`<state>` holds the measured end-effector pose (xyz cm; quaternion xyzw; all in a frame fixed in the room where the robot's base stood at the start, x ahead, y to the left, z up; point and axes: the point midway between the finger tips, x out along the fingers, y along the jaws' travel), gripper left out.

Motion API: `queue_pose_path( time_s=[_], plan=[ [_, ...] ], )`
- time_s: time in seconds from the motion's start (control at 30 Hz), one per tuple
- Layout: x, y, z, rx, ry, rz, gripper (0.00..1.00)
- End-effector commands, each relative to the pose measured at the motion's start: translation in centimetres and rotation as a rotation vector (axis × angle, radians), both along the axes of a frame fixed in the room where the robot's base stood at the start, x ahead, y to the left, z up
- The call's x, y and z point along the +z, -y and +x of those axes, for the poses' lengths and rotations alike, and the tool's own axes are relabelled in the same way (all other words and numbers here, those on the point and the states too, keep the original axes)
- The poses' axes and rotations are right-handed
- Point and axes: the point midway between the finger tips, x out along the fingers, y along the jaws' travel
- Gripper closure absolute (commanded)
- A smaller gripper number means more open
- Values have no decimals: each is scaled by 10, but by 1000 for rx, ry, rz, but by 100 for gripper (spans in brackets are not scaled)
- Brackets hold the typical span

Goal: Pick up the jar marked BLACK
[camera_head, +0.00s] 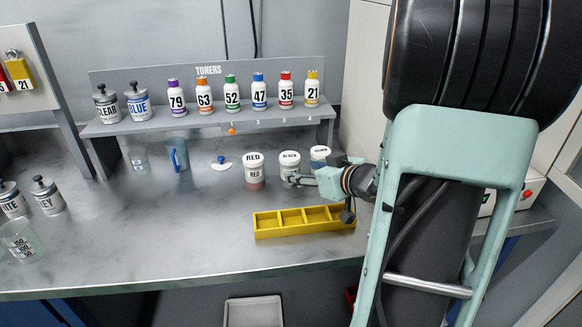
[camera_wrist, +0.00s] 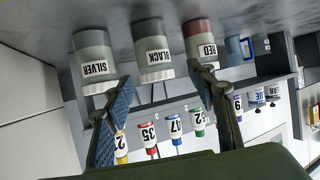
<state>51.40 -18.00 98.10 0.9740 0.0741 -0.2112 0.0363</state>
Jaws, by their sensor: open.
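The jar marked BLACK (camera_head: 289,161) stands upright on the counter, between the RED jar (camera_head: 254,172) and the SILVER jar (camera_head: 320,153). It has a white lid. My gripper (camera_head: 299,180) is open and empty, low at the jar's right front, and hides part of its lower side. The wrist view is upside down. There the BLACK jar (camera_wrist: 151,42) lies ahead between the two spread fingers of my gripper (camera_wrist: 161,82), with the SILVER jar (camera_wrist: 92,48) on the left and the RED jar (camera_wrist: 201,38) on the right. I cannot tell whether a finger touches the jar.
A yellow divided tray (camera_head: 268,233) lies in front of the jars, below my wrist. A grey shelf (camera_head: 150,127) behind holds several toner bottles and two cans.

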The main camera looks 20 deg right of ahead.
Motion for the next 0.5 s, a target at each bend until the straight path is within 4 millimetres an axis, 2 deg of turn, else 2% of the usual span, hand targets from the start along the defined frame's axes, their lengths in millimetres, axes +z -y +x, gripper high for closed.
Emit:
queue_pose_path(
  time_s=[0.1,0.23,0.5],
  plan=[
    [-4,7,-13,-4,17,32,49],
    [-6,7,-16,1,28,48,49],
    [-22,1,20,4,30,50,49]
  ],
)
